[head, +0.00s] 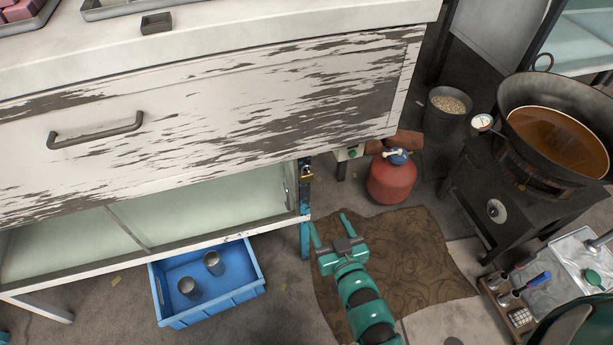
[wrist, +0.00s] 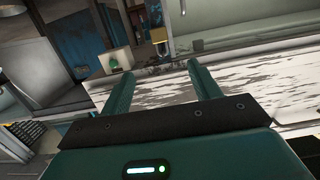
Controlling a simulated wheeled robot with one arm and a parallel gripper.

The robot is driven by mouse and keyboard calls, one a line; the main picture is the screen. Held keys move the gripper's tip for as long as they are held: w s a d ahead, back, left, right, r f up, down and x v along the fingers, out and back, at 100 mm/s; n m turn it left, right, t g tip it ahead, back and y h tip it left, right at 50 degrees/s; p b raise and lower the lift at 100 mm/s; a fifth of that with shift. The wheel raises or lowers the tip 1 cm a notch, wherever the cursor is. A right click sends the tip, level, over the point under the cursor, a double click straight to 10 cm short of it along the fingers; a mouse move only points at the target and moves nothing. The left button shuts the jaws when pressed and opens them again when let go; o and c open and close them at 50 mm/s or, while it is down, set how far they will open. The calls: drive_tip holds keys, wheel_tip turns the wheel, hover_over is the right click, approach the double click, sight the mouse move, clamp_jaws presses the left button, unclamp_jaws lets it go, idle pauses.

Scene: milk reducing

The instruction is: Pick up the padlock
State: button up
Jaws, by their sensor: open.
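The small brass padlock (head: 307,172) hangs at the right front post of the white cabinet, just below the wide drawer front. It also shows in the wrist view as a small yellow shape (wrist: 159,36) near the top middle, beyond the fingertips. My gripper (head: 329,222) is open and empty, with its two teal fingers spread. In the head view it is below and a little right of the padlock, apart from it. In the wrist view the fingers (wrist: 159,72) point toward the padlock without touching it.
The peeling white drawer front (head: 230,115) overhangs the padlock. A red gas cylinder (head: 391,180) stands to the right. A blue crate (head: 207,298) with metal cups sits at lower left. A dark pan of brown liquid (head: 558,135) is far right. A brown mat (head: 420,260) lies on the floor.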

sight(307, 177)
drive_tip(key=x, duration=0.5)
drive_tip(key=b+x, duration=0.1)
drive_tip(key=x, duration=0.5)
drive_tip(key=b+x, duration=0.1)
drive_tip(key=x, duration=0.5)
drive_tip(key=shift+w+r, duration=0.2)
drive_tip(key=shift+r, duration=0.1)
drive_tip(key=c, duration=1.1)
drive_tip(key=shift+r, duration=0.15)
